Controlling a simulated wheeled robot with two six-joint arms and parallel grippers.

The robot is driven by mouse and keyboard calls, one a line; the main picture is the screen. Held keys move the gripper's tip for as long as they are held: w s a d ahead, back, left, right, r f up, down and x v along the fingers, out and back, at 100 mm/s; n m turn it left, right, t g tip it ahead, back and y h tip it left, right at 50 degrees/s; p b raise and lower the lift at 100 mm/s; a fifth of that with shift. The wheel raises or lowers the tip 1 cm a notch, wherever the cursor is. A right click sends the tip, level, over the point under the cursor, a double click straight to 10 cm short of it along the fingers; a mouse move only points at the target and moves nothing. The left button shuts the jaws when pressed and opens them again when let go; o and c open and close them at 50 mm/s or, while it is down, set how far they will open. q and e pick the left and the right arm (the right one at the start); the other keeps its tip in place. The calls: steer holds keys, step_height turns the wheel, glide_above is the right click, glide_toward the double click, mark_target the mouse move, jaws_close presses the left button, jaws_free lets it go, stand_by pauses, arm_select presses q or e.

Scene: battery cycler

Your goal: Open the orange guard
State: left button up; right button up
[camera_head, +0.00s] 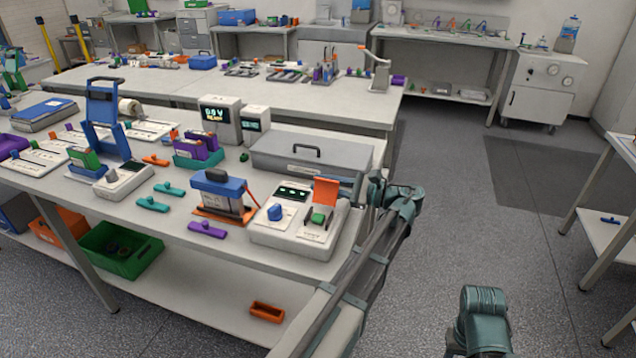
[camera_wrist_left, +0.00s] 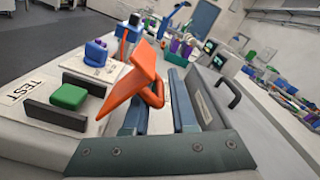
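The orange guard (camera_head: 326,191) stands raised and tilted up on the right part of the white battery cycler (camera_head: 292,238). The green part (camera_head: 318,217) below it is uncovered, and both the guard (camera_wrist_left: 133,78) and the green part (camera_wrist_left: 69,96) show in the left wrist view. My left gripper (camera_head: 370,190) is just right of the guard. In the left wrist view its two fingers (camera_wrist_left: 158,98) are apart, with the guard's lower edge in front of the gap; I cannot tell whether they touch. My right gripper is not in view.
A blue knob (camera_head: 275,213) sits left of the green part. A grey case with a handle (camera_head: 310,157) stands close behind the cycler. A blue-topped battery holder (camera_head: 222,196) is to the left. The floor right of the table is clear.

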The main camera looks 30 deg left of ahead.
arm_select(q)
steer(key=shift+s+a, duration=0.2)
steer(key=shift+a, duration=0.5)
steer(key=shift+c, duration=0.2)
jaws_close()
steer(key=shift+s+r+n+p, duration=0.2)
steer(key=shift+r+n+p, duration=0.2)
steer(key=shift+n, duration=0.2)
steer(key=shift+s+d+r+n, duration=0.1)
steer(key=shift+s+r+n, duration=0.1)
steer(key=shift+n, duration=0.5)
